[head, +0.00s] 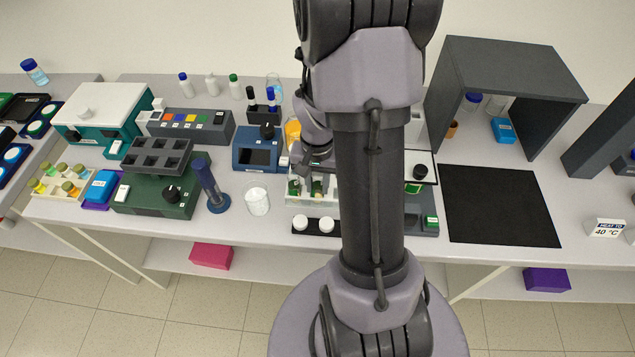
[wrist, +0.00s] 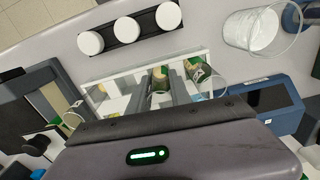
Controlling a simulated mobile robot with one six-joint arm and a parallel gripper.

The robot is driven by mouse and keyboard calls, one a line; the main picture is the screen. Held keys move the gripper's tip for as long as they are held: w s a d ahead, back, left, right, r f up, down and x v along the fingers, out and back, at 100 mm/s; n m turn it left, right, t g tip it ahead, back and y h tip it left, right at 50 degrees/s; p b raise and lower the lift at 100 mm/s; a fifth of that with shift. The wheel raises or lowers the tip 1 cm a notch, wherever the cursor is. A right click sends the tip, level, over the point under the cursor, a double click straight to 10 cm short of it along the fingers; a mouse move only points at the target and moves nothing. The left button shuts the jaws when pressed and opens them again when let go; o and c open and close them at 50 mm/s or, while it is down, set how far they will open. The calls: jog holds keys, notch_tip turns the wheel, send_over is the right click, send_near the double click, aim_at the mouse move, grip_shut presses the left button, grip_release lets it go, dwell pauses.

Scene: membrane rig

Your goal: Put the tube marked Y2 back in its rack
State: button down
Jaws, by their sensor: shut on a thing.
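In the wrist view my gripper (wrist: 168,92) is shut on a tube (wrist: 160,77) with a tan top and a green band. Any mark on it is too small to read, so I cannot tell whether it is Y2. The held tube is at the white-framed clear rack (wrist: 112,75); I cannot tell how deep it sits. A similar tube with a white label (wrist: 196,68) is just right of it. In the head view the rack (head: 300,200) stands below my gripper (head: 317,160), and my arm hides its right part.
A dark strip with white round caps (wrist: 128,31) lies along the rack's front side. A glass beaker (wrist: 262,28) and a blue instrument (wrist: 275,105) are close on the right in the wrist view. A black mat (head: 498,205) lies clear on the bench.

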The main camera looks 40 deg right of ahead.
jog(key=shift+f, duration=0.2)
jog(key=c, duration=1.1)
grip_release()
notch_tip(320, 180, up, 18)
jog(key=p, duration=0.5)
jog(key=shift+f, duration=0.25)
jog(key=s+a+n+t+y+b, duration=0.1)
jog(key=s+a+n+t+b, duration=0.2)
jog(key=a, duration=0.9)
jog(key=s+a+n+t+y+b, duration=0.1)
jog(key=s+a+n+t+b, duration=0.1)
jog(key=a+b, duration=0.7)
jog(key=s+a+n, duration=0.1)
jog(key=s+a, duration=0.1)
jog(key=a, duration=0.1)
jog(key=shift+f+t+b, duration=0.35)
jog(key=shift+t+b, duration=0.05)
